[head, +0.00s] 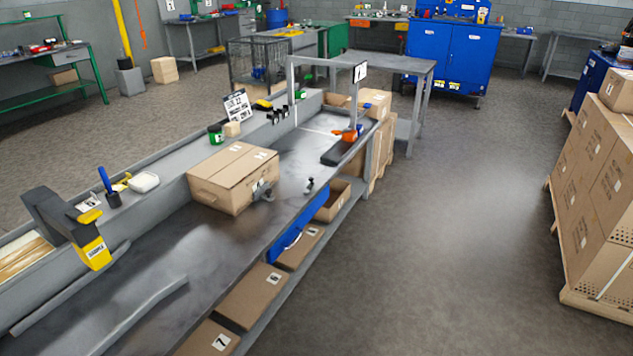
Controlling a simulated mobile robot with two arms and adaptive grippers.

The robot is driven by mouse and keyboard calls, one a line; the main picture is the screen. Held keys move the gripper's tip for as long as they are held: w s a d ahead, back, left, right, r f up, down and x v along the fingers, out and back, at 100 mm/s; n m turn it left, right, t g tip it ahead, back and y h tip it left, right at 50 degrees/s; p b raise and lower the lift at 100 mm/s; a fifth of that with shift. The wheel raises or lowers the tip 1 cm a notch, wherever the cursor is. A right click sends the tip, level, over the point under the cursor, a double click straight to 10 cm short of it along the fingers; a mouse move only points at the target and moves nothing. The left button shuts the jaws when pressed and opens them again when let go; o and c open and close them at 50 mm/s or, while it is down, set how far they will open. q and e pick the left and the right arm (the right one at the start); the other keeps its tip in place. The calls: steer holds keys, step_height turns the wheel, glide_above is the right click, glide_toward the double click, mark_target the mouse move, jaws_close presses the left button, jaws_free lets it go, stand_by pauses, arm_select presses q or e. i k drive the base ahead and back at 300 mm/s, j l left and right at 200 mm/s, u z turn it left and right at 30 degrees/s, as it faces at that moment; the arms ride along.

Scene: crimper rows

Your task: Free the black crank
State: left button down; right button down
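I cannot pick out a black crank for certain. A small dark grey mechanism (264,191) sits against the right end of a closed cardboard box (233,178) on the long workbench. A small dark upright item (309,186) with a pale part stands near the bench's front edge. Several small black items (277,115) stand on the raised back ledge. A dark flat base (342,152) carries an orange and blue tool (347,135) near the bench's far end. Neither of my grippers is in view.
A stacked pallet (600,190) stands at right. The floor (450,230) between is clear.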

mark_target(306, 192)
steer(key=i+l+u, duration=0.15)
steer(key=u, duration=0.5)
steer(key=i+l+u, duration=0.15)
steer(key=l, duration=0.2)
steer(key=i+l+u, duration=0.1)
steer(key=l, duration=0.3)
steer(key=i+l+u, duration=0.15)
steer(key=l, duration=0.25)
steer(key=i+l+u, duration=0.15)
steer(key=l, duration=0.25)
steer(key=i+l+u, duration=0.15)
steer(key=l, duration=0.3)
steer(key=i+l, duration=0.1)
steer(key=l, duration=0.2)
steer(key=i+l, duration=0.1)
steer(key=l, duration=0.15)
steer(key=i+l, duration=0.1)
steer(key=l, duration=0.2)
